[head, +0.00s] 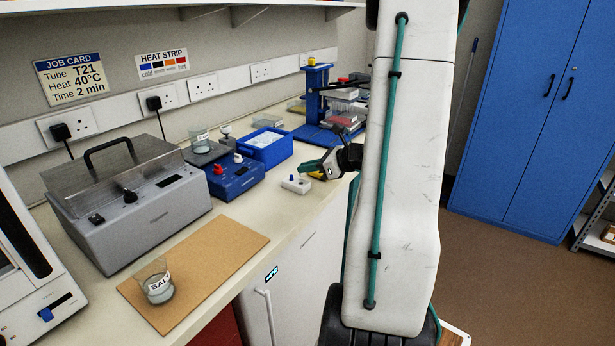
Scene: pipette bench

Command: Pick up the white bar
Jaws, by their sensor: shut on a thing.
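My gripper (318,168), with teal fingers and a dark body, is low over the back part of the bench. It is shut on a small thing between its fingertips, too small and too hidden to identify. I cannot make out the white bar clearly anywhere. A small white box with a blue knob (296,186) sits on the bench just left of and below the fingertips.
A blue tray (266,149), a blue device with a red knob (234,178) and a grey lidded bath (128,205) line the wall side. A beaker marked SALT (156,282) stands on a brown board (222,254). A blue rack (316,105) stands beyond my gripper.

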